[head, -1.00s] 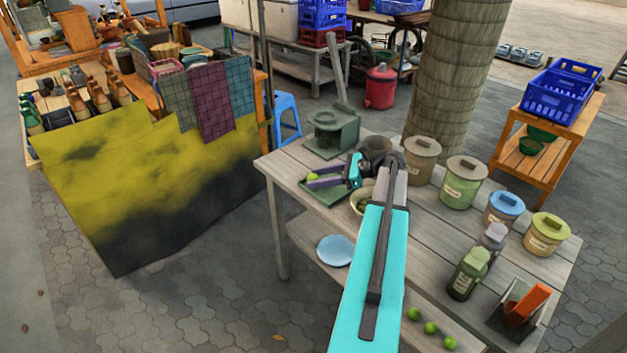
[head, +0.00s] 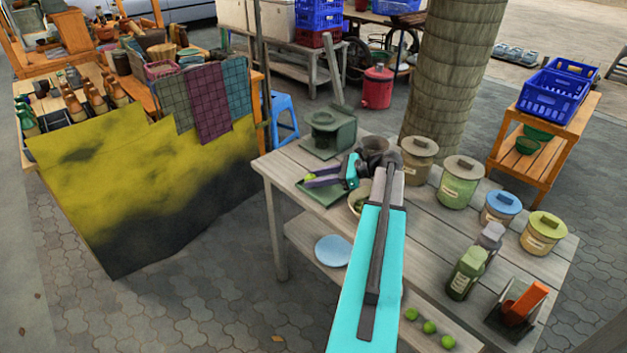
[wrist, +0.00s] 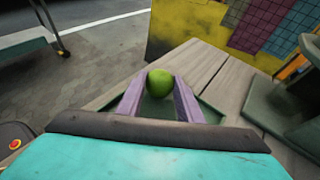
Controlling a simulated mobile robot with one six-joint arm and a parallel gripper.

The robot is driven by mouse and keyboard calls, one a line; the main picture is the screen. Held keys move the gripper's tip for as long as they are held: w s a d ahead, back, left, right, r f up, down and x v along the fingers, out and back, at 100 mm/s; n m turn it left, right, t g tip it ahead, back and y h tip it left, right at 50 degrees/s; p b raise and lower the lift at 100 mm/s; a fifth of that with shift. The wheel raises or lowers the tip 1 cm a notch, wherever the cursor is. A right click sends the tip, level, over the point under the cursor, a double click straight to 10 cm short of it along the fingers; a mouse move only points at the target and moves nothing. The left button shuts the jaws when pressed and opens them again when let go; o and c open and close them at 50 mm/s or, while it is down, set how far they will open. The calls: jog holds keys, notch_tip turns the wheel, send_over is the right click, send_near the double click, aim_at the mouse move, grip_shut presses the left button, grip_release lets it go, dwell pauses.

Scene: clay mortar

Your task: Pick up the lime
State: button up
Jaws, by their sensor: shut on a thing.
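My gripper (wrist: 160,100), with purple fingers, is shut on a green lime (wrist: 160,83) held between the fingertips. In the head view my gripper (head: 317,179) is at the left end of the wooden table, over a dark green tray (head: 318,198). The tray (wrist: 209,113) shows beneath and beside the fingers in the wrist view. I cannot tell whether the lime touches the tray. A pale bowl (head: 352,200) with green fruit is partly hidden behind my arm. Several more limes (head: 429,327) lie on the lower shelf.
A green box-like stand (head: 328,134) is close behind the tray. Lidded canisters (head: 461,183), a green bottle (head: 467,272) and a holder with an orange block (head: 523,303) stand to the right. A blue plate (head: 333,250) is on the lower shelf.

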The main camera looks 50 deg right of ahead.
jog(key=shift+r, duration=5)
jog(key=w+a+f+n+g+y, duration=0.1)
jog(key=w+a, duration=0.3)
jog(key=a, duration=1.2)
jog(key=w+a+f+n+g+y, duration=0.1)
jog(key=w+a+f+n, duration=0.1)
jog(key=a, duration=1.4)
jog(key=w+a+f+n+g+y, duration=0.1)
jog(key=w+a+f, duration=0.2)
jog(key=w+a, duration=0.4)
jog(key=a, duration=0.9)
jog(key=shift+y, duration=0.4)
jog(key=shift+w, duration=0.2)
